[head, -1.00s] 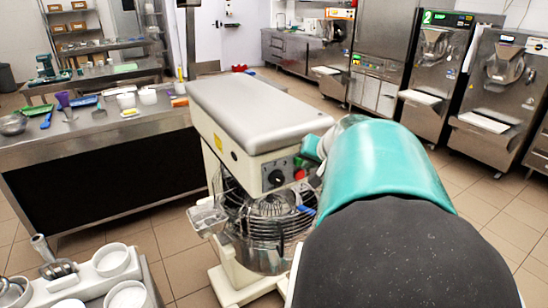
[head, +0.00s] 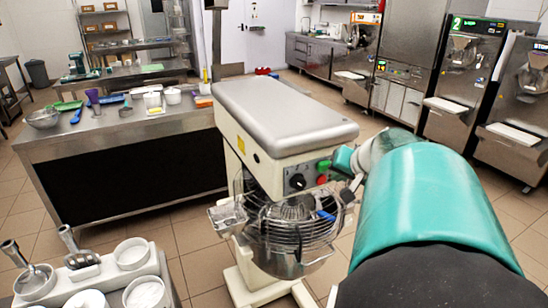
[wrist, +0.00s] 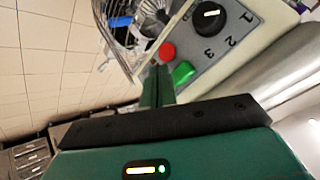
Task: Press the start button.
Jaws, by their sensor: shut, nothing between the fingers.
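The mixer (head: 285,110) stands in the middle of the head view, with a control panel on its front right. A green button (head: 323,166) sits above a red button (head: 322,179), beside a black dial (head: 297,181). The label that names the start button is not visible. My gripper (head: 350,190) is just right of the panel, partly hidden by my arm. In the wrist view, my gripper (wrist: 158,72) is shut and empty. Its tips lie beside the green button (wrist: 183,72) and just below the red button (wrist: 167,52). I cannot tell whether they touch the panel.
A wire guard (head: 290,225) surrounds the bowl below the panel. A steel table (head: 120,140) with tools stands to the left. A white holder (head: 110,272) with scoops and tubs is at the front left. Batch freezers (head: 462,80) line the right. Tiled floor is open behind the mixer.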

